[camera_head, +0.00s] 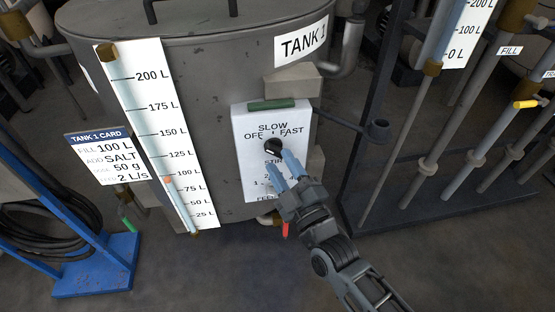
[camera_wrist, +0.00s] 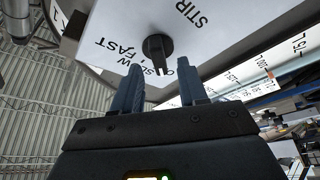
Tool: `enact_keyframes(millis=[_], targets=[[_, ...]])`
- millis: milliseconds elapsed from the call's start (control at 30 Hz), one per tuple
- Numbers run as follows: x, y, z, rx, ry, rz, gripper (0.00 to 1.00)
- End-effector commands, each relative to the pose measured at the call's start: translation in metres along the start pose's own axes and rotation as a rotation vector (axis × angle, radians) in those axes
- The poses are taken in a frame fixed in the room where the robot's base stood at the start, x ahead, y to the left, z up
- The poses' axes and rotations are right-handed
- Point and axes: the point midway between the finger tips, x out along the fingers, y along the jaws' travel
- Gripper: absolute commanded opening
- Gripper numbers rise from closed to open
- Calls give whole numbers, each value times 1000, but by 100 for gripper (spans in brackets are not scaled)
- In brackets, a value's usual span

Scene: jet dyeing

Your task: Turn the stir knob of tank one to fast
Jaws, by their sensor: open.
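Tank one (camera_head: 205,120) is a grey metal vessel labelled TANK 1. A white panel (camera_head: 245,125) on its front reads SLOW, OFF and FAST around the black stir knob (camera_head: 273,147), with STIR below. My gripper (camera_head: 281,163) is open just below and in front of the knob, its blue fingers pointing up at it. In the wrist view the knob (camera_wrist: 157,48) sits beyond and between the two fingertips (camera_wrist: 162,80), and they appear apart from it. My gripper hides part of the lower panel.
A green bar (camera_head: 272,105) tops the panel. A litre scale (camera_head: 150,120) and the tank 1 card (camera_head: 97,158) are on the left. A dark bracket arm (camera_head: 350,128) juts out at right, near the pipe rack (camera_head: 455,190). Floor in front looks clear.

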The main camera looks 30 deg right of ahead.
Motion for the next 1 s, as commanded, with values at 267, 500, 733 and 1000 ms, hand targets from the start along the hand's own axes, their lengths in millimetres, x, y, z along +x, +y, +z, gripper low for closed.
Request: enact_keyframes(millis=[267, 500, 733, 1000], targets=[[22, 0, 0, 0, 0, -1, 43], [24, 0, 0, 1, 0, -1, 43], [23, 0, 0, 1, 0, -1, 22], [23, 0, 0, 1, 0, -1, 0]])
